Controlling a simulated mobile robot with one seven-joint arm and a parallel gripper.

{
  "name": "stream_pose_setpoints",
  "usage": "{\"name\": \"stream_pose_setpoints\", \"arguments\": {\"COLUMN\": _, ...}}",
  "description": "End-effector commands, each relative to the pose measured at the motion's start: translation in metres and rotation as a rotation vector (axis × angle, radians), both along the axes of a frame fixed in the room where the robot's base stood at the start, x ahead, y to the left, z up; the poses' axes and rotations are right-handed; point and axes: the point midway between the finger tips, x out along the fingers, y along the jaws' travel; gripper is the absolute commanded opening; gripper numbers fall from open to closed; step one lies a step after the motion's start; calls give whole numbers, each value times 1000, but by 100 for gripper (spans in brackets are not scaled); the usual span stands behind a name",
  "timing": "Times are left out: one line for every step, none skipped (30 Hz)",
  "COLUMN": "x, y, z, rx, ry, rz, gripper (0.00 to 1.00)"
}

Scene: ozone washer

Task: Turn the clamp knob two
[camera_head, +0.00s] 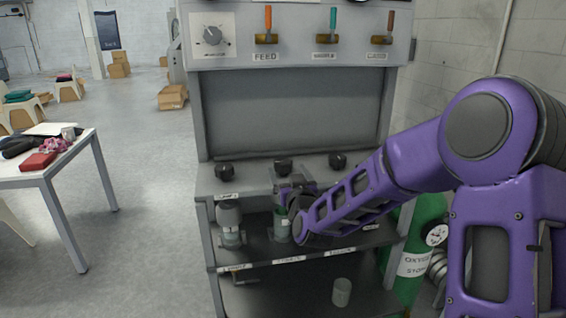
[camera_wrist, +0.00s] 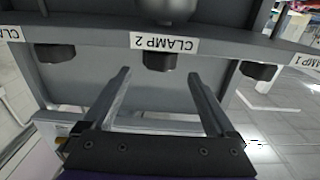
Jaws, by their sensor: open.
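The clamp 2 knob (camera_wrist: 158,61) is a black ribbed knob at the middle of the wrist view, beside the white "CLAMP 2" label (camera_wrist: 163,43). In the head view it appears as the middle black knob (camera_head: 283,165) on the grey ledge of the washer. My gripper (camera_wrist: 160,74) is open and empty. In the wrist view its two fingertips lie to either side of the knob's line, with the knob just beyond them. No contact shows. In the head view my gripper (camera_head: 291,187) is just below the middle knob, partly hidden by my arm.
Two similar knobs flank it, left (camera_head: 225,171) and right (camera_head: 338,160). Below, a shelf holds grey-green cylinders (camera_head: 231,238); a cup (camera_head: 342,292) stands lower. A green oxygen cylinder (camera_head: 420,225) is at the right. Coloured valve levers (camera_head: 268,18) are above. Floor at left is open beside a table (camera_head: 90,140).

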Motion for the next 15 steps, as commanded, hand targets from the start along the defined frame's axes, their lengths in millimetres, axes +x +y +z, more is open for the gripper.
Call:
{"name": "stream_pose_setpoints", "arguments": {"x": 11, "y": 3, "z": -1, "rx": 3, "ry": 2, "rz": -1, "gripper": 91}}
{"name": "stream_pose_setpoints", "arguments": {"x": 17, "y": 5, "z": 0, "rx": 3, "ry": 1, "rz": -1, "gripper": 91}}
{"name": "stream_pose_setpoints", "arguments": {"x": 24, "y": 7, "z": 0, "rx": 3, "ry": 1, "rz": 0, "gripper": 91}}
{"name": "stream_pose_setpoints", "arguments": {"x": 29, "y": 8, "z": 0, "rx": 2, "ry": 1, "rz": 0, "gripper": 91}}
{"name": "stream_pose_setpoints", "arguments": {"x": 33, "y": 10, "z": 0, "rx": 2, "ry": 1, "rz": 0, "gripper": 91}}
{"name": "stream_pose_setpoints", "arguments": {"x": 39, "y": 11, "z": 0, "rx": 3, "ry": 1, "rz": 0, "gripper": 91}}
{"name": "stream_pose_setpoints", "arguments": {"x": 43, "y": 13, "z": 0, "rx": 2, "ry": 1, "rz": 0, "gripper": 91}}
{"name": "stream_pose_setpoints", "arguments": {"x": 46, "y": 14, "z": 0, "rx": 1, "ry": 0, "rz": 0, "gripper": 91}}
{"name": "stream_pose_setpoints", "arguments": {"x": 50, "y": 15, "z": 0, "rx": 1, "ry": 1, "rz": 0, "gripper": 91}}
{"name": "stream_pose_setpoints", "arguments": {"x": 53, "y": 15, "z": 0, "rx": 1, "ry": 0, "rz": 0, "gripper": 91}}
{"name": "stream_pose_setpoints", "arguments": {"x": 55, "y": 16, "z": 0, "rx": 1, "ry": 0, "rz": 0, "gripper": 91}}
{"name": "stream_pose_setpoints", "arguments": {"x": 57, "y": 17, "z": 0, "rx": 1, "ry": 0, "rz": 0, "gripper": 91}}
{"name": "stream_pose_setpoints", "arguments": {"x": 58, "y": 17, "z": 0, "rx": 1, "ry": 1, "rz": 0, "gripper": 91}}
{"name": "stream_pose_setpoints", "arguments": {"x": 60, "y": 17, "z": 0, "rx": 1, "ry": 1, "rz": 0, "gripper": 91}}
{"name": "stream_pose_setpoints", "arguments": {"x": 60, "y": 17, "z": 0, "rx": 0, "ry": 1, "rz": 0, "gripper": 91}}
